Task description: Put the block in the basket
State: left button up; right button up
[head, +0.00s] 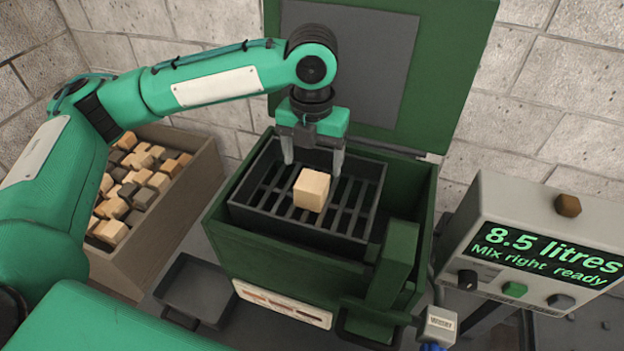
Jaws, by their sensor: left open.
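A pale wooden block (311,189) shows over the slatted floor of the dark basket (262,222), which sits inside the open green box. The block looks tilted slightly, and I cannot tell whether it rests on the slats or is just above them. My left gripper (313,168) points down over the basket, its two fingers apart. The block is below and in front of the fingertips, not clasped between them. My right gripper is not in the view.
A wooden crate (185,195) of mixed blocks stands at the left. The green box's lid (440,60) is raised behind. A control console (490,215) reading "8.5 litres, Mix right ready" stands at the right. A dark tray (200,285) lies low in front.

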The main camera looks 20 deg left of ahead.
aim_at(312, 181)
pick_arm(q)
notch_tip(312, 181, up, 4)
jog(key=shift+f, duration=0.1)
dwell(0.4)
